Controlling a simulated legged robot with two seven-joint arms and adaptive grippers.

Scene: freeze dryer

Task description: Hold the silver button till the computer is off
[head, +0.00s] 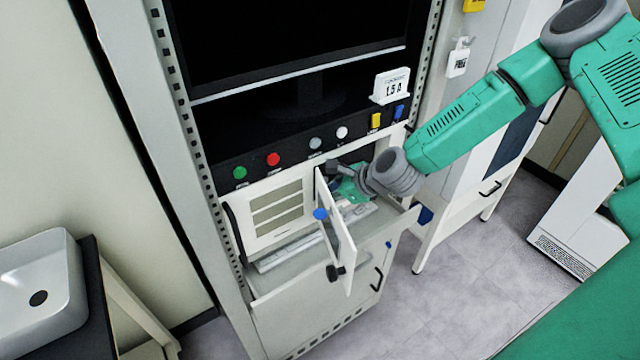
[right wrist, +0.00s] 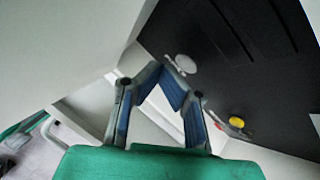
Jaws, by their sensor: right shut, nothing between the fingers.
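My right gripper (head: 338,170) reaches in from the right, behind the open white door (head: 337,237) of the cabinet. In the right wrist view the gripper (right wrist: 172,66) is shut and empty. Its fingertips appear close to a silver round button (right wrist: 186,64) on a black panel (right wrist: 225,75); I cannot tell whether they touch. In the head view the door and my arm hide that spot, and I cannot pick out the button there. The monitor screen (head: 290,35) above is black. My left gripper is not in view.
A black strip under the monitor carries green (head: 240,173), red (head: 273,159), grey (head: 315,143) and white (head: 342,132) round buttons, plus yellow and blue ones. A sink (head: 40,285) stands at the left.

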